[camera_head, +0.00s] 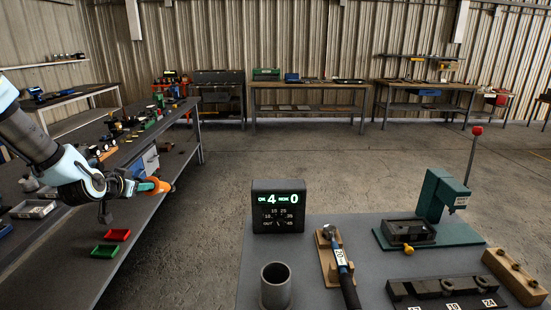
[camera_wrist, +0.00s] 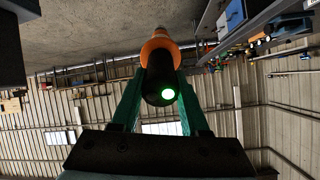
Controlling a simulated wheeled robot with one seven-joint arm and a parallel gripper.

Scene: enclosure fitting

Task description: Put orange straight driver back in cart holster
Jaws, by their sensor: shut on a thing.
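A green light glows on the near end, and an orange collar (camera_wrist: 158,44) shows beyond the fingers. On the grey cart top (camera_head: 225,300) an open grey cylinder (camera_head: 275,287) stands upright at the front. It looks empty; I cannot tell whether it is the holster.
The cart also bears a black display box (camera_head: 278,206), a wrench on a wooden block (camera_head: 338,262), a green press (camera_head: 440,200) and a dark socket rack (camera_head: 445,290). Red (camera_head: 117,235) and green (camera_head: 104,251) trays lie on the bench's lower shelf. Floor is clear behind the cart.

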